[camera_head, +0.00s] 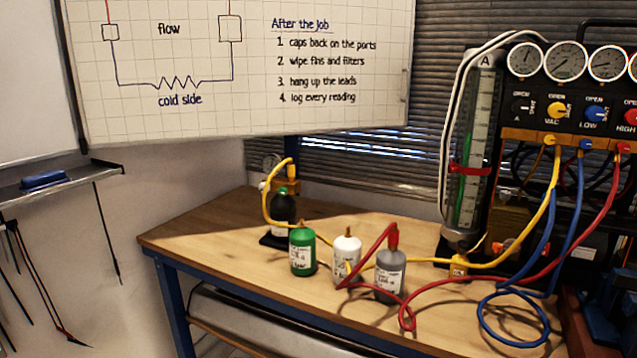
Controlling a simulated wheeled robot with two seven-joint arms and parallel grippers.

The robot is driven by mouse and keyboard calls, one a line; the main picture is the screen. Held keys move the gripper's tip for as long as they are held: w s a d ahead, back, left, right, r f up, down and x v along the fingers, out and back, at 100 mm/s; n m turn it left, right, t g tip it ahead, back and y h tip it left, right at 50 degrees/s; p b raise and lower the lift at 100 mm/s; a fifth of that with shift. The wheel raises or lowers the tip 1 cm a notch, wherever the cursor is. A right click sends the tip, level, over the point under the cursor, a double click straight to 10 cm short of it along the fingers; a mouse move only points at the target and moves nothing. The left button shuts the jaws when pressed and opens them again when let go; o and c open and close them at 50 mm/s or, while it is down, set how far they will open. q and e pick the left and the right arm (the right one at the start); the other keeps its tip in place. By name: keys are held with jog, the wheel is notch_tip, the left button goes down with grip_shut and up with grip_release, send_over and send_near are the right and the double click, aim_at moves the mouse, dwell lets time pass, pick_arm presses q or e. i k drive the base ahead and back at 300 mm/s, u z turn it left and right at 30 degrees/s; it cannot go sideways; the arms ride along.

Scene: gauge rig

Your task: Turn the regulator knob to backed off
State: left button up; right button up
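A dark bottle (283,208) stands at the back left of the wooden bench. A small brass fitting (287,186), which looks like a regulator, sits on top of it with a small round gauge (271,162) on its left side. A yellow hose (266,205) runs from this fitting. The regulator knob cannot be clearly told apart at this size, nor can its setting be read. Neither of my grippers shows in the head view.
Green (302,252), white (346,258) and grey (390,275) bottles stand in front on the bench (215,240). Yellow, red and blue hoses cross toward the gauge rig (575,95) at right. The bench's left end is clear. A whiteboard (240,110) hangs behind.

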aim_at(261, 186)
jog(key=i, duration=0.85)
jog(key=u, duration=0.55)
